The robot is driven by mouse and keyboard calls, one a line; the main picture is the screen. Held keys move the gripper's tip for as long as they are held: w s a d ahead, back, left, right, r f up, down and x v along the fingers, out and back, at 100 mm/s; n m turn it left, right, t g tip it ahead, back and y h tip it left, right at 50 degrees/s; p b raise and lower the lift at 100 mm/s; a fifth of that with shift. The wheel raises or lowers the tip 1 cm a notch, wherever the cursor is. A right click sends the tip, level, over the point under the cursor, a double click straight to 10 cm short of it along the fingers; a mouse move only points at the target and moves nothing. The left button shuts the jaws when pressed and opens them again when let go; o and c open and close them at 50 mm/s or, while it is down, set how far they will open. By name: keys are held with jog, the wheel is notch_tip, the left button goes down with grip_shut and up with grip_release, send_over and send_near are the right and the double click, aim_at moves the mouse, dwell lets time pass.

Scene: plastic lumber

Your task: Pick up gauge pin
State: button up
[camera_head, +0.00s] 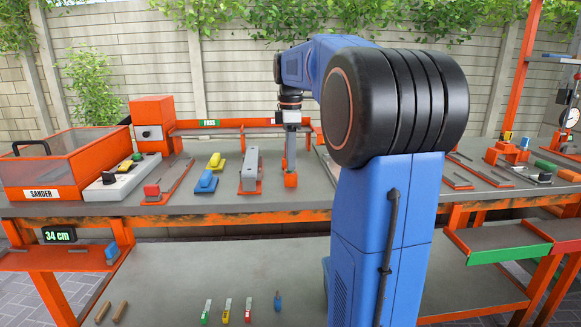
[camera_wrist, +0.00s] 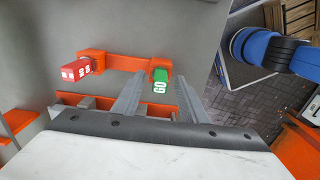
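In the wrist view, a green block marked GO (camera_wrist: 160,82) and a red block with white lettering (camera_wrist: 77,69) sit at the two ends of an orange holder (camera_wrist: 118,62). The green block seems to be the gauge pin's end; a separate pin is not clearly visible. My gripper (camera_wrist: 161,75) is open, its two fingers on either side of the green block. I cannot tell whether they touch it. In the head view, my gripper (camera_head: 290,160) points down just above an orange piece (camera_head: 291,180) on the workbench (camera_head: 225,203).
A grey block on an orange base (camera_head: 249,170) stands left of my gripper, with blue (camera_head: 206,182) and yellow (camera_head: 215,161) pieces beyond. An orange sander (camera_head: 60,170) is at far left. Several coloured, labelled items (camera_head: 227,312) lie on the lower shelf.

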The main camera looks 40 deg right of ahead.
grip_shut()
